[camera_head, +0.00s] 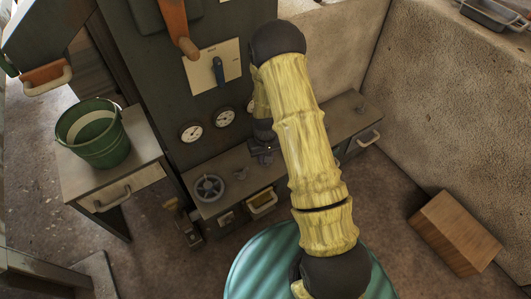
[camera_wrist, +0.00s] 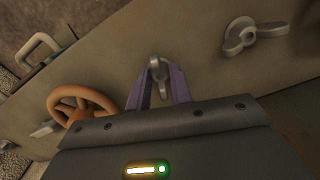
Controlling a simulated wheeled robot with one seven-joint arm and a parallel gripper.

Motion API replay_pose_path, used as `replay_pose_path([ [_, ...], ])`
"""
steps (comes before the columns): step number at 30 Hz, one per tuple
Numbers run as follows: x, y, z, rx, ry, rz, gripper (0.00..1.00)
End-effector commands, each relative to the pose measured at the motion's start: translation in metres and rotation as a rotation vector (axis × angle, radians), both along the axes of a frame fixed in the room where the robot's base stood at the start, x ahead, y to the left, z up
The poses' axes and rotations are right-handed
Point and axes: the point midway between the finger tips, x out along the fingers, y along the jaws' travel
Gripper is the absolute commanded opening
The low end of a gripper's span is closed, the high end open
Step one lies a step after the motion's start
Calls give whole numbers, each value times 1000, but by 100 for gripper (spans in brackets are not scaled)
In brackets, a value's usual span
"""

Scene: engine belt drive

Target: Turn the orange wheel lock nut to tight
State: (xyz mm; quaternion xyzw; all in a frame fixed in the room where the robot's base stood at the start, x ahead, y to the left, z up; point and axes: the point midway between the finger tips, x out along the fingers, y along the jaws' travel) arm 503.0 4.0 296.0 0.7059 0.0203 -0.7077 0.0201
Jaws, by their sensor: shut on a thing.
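The orange spoked wheel (camera_wrist: 83,103) is at the left in the wrist view, on a grey-brown panel. To its right, a small grey metal nut with a lever-like wing (camera_wrist: 157,66) stands out from the panel; I take it as the orange wheel's lock nut. The purple fingers of my gripper (camera_wrist: 159,80) are on either side of this nut and shut on it. The lower part of the nut is partly hidden between the fingers. In the head view my arm covers much of the bench, and the orange wheel cannot be made out.
Another grey winged nut (camera_wrist: 252,36) is at the upper right in the wrist view. In the head view, a grey handwheel (camera_head: 209,187) sits on the bench, left of my arm. A green bucket (camera_head: 93,137) stands on a side cabinet. A wooden block (camera_head: 457,230) lies at right.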

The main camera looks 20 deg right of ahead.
Motion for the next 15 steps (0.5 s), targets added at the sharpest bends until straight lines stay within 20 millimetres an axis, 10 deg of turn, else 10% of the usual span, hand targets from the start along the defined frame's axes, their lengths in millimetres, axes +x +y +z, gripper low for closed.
replay_pose_path([
  [15, 3, 0, 6, -1, -8, -482, 0],
])
